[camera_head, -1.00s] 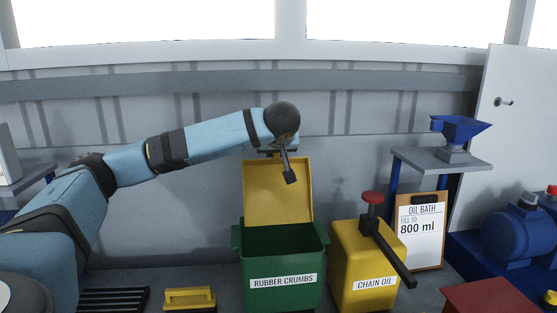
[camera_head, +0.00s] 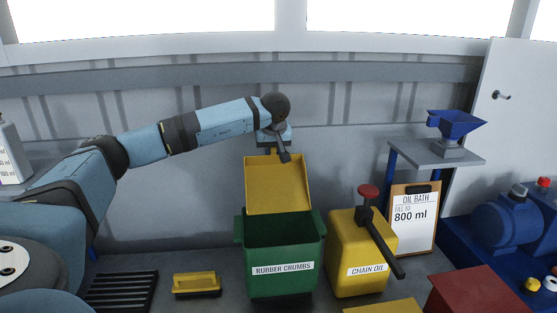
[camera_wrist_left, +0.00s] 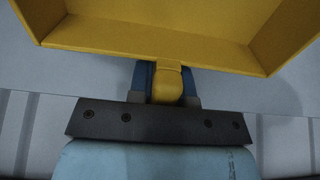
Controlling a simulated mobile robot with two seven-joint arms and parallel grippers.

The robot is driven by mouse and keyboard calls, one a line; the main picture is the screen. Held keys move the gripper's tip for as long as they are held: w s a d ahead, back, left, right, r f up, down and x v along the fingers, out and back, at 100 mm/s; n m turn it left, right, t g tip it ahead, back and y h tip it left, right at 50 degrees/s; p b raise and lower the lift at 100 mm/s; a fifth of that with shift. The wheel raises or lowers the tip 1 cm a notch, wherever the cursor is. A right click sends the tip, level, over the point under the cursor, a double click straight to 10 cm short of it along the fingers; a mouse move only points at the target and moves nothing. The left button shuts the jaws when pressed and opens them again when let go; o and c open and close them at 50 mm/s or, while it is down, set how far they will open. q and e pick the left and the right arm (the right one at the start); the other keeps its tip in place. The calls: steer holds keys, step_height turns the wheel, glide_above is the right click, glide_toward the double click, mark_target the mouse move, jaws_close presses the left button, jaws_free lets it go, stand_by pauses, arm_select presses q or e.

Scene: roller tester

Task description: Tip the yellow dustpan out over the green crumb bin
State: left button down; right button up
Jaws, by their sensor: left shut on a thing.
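The yellow dustpan (camera_head: 277,184) hangs steeply tilted from my left gripper (camera_head: 274,142), its open side facing the head camera and its lower edge at the back of the bin opening. In the left wrist view my left gripper (camera_wrist_left: 166,84) is shut on the short yellow handle, and the dustpan (camera_wrist_left: 150,35) fills the top; no crumbs show on the visible part. The green crumb bin (camera_head: 283,280), labelled RUBBER CRUMBS, stands upright and open below, its inside dark. Whether the dustpan touches its rim I cannot tell. My right gripper is not in view.
The yellow chain oil can (camera_head: 346,254) with a red knob stands close right of the bin. A yellow brush (camera_head: 196,284) and a black grate (camera_head: 122,290) lie left.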

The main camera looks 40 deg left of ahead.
mark_target(272, 162)
arm_select(q)
steer(key=f+p, duration=0.1)
steer(key=w+a+f+g+h+p, duration=0.1)
steer(key=f, duration=0.1)
steer(key=shift+a, duration=0.1)
steer(key=f, duration=0.1)
steer(key=f+g+h, duration=0.1)
steer(key=w+a+f+h+p, duration=0.1)
steer(key=shift+a+g, duration=0.1)
steer(key=shift+g, duration=0.2)
steer(key=shift+w+a+f+g+h, duration=0.2)
steer(key=shift+f+h, duration=0.15)
steer(key=shift+f, duration=0.25)
steer(key=shift+w+a+f+g+h, duration=0.1)
steer(key=shift+a+f+g+h, duration=0.1)
steer(key=shift+f+h, duration=0.25)
steer(key=shift+r+p, duration=2.05)
steer(key=shift+r, duration=0.95)
